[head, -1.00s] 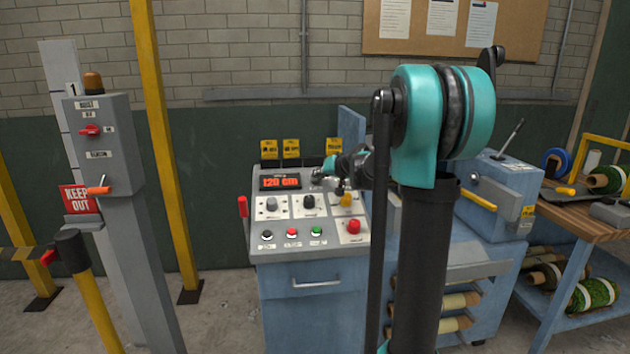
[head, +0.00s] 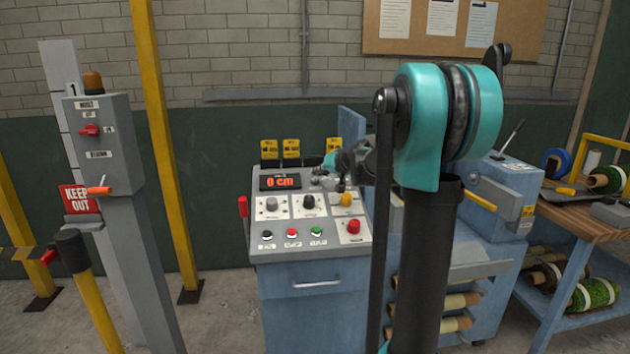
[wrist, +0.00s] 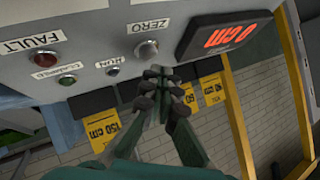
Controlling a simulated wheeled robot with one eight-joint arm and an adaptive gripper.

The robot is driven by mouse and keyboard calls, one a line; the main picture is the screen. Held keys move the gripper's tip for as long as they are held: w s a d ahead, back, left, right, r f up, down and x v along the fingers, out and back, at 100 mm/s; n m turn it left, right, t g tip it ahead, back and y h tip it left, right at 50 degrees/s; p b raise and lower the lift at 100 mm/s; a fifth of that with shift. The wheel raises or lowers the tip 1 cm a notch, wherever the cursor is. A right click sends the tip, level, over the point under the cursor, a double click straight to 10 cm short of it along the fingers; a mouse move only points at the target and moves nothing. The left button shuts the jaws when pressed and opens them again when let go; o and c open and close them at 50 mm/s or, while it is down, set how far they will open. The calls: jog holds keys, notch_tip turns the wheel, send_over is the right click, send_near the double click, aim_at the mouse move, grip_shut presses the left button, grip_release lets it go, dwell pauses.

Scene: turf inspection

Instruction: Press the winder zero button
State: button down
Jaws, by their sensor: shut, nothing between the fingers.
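The silver zero button (wrist: 146,49) sits under a ZERO label on the winder's grey panel (head: 262,219), beside the red-digit display (head: 280,182), which reads 0 cm. The display also shows in the wrist view (wrist: 228,34), where the panel appears turned over. My gripper (wrist: 157,72) is shut and empty, its fingertips close to the zero button. I cannot tell whether they touch it. In the head view my gripper (head: 328,181) is small at the panel's upper right, and the zero button is hard to make out there.
A red mushroom button (head: 353,226) and several knobs fill the lower panel. Yellow tags (head: 291,146) stand behind it. A yellow post (head: 158,130) rises to the left.

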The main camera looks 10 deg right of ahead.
jog(key=shift+r, duration=0.1)
jog(key=r, duration=0.1)
jog(key=s+r, duration=0.1)
jog(key=r, duration=0.2)
jog(key=shift+s+r, duration=0.3)
jog(key=shift+s, duration=0.05)
dwell(0.3)
dwell(0.5)
